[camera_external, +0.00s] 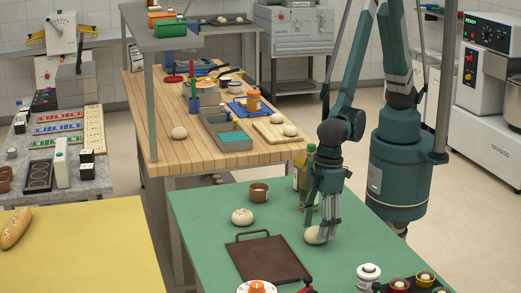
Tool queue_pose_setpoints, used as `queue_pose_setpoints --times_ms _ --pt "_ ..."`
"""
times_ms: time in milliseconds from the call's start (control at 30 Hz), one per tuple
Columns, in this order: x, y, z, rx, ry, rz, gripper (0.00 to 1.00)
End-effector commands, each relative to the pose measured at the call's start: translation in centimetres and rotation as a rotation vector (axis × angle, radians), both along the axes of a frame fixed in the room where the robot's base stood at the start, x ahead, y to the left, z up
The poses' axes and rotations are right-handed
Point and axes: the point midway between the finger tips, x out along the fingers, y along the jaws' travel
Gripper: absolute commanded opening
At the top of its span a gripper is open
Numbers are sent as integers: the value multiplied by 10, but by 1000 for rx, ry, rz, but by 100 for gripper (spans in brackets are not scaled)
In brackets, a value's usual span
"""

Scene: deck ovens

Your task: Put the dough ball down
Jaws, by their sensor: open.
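A pale dough ball (314,236) sits on the green table (196,204), right of the dark tray. My gripper (322,232) points down over it, with its fingers open at the ball's right and upper side. The fingers partly cover the ball. I cannot tell whether they touch it. A second dough ball (242,217) lies apart on the same table, behind the tray.
A brown tray with a handle (272,262) lies left of my gripper. A brown cup (259,192) and an oil bottle (301,175) stand behind. Small jars (368,275) stand at the front right. The table's left part is clear.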

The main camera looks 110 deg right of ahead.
Motion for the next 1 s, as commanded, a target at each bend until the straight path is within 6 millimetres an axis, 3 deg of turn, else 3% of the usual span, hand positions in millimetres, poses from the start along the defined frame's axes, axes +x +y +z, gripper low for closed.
queue_pose_setpoints --times_ms 233,800,1000 --pt "2 0 -16 0 0 0 56" --pt "2 0 -17 0 0 0 56" --pt "2 0 -17 0 0 0 32"
